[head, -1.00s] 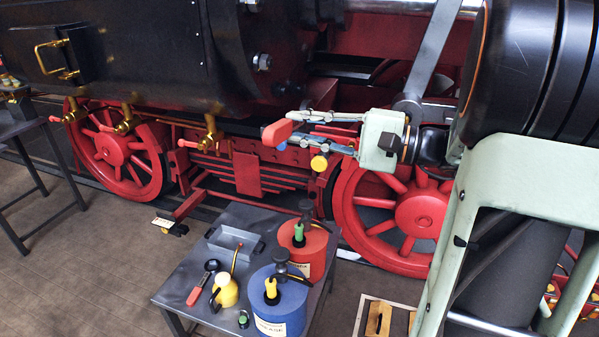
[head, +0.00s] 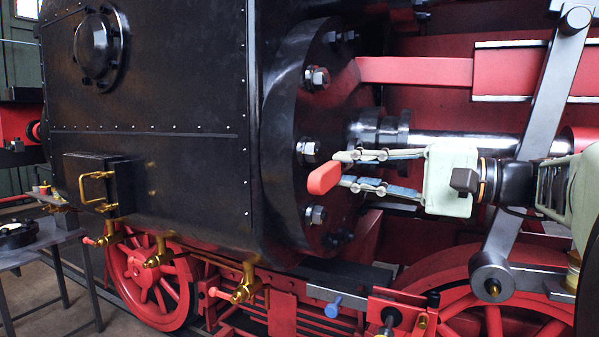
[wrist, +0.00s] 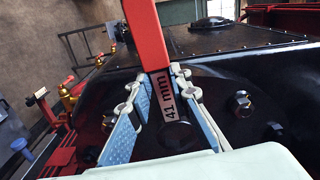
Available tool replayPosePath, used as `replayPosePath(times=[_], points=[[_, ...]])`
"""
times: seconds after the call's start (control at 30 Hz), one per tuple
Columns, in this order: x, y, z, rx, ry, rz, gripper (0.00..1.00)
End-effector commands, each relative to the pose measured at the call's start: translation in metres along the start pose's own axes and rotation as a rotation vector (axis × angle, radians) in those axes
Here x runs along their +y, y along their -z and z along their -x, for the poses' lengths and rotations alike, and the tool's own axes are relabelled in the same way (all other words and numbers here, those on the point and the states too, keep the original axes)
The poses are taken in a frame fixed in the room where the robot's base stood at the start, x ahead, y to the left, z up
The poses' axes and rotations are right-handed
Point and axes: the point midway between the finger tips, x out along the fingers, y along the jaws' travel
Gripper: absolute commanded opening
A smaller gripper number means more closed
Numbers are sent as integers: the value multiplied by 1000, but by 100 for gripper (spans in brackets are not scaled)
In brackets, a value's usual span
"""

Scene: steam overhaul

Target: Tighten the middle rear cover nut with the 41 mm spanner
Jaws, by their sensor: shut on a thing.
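The black rear cover (head: 282,145) carries hex nuts along its right edge in the head view: an upper one (head: 316,78), the middle rear cover nut (head: 309,150) and a lower one (head: 316,214). My gripper (head: 343,169) is shut on the 41 mm spanner, whose red handle (head: 323,179) shows just right of and below the middle nut. In the wrist view the spanner (wrist: 150,40) has a "41 mm" label between my fingers (wrist: 160,88) and runs out of the top edge. Its jaw is not visible. I cannot tell whether it touches any nut.
A piston rod (head: 445,143) and red guide bars (head: 415,70) lie behind my gripper. A grey diagonal link (head: 540,110) crosses near my wrist. Brass cocks (head: 245,285) and red wheels (head: 150,280) are below. A nut (wrist: 241,103) shows right of my fingers in the wrist view.

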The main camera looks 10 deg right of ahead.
Motion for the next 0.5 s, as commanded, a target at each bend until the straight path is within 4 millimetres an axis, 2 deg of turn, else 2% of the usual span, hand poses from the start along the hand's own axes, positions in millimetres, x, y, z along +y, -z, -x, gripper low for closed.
replayPosePath(times=[0.23, 0.5], points=[[-2, 0, -9, -2, 4, 8, 0], [-2, 0, -38, -2, 3, 7, 0]])
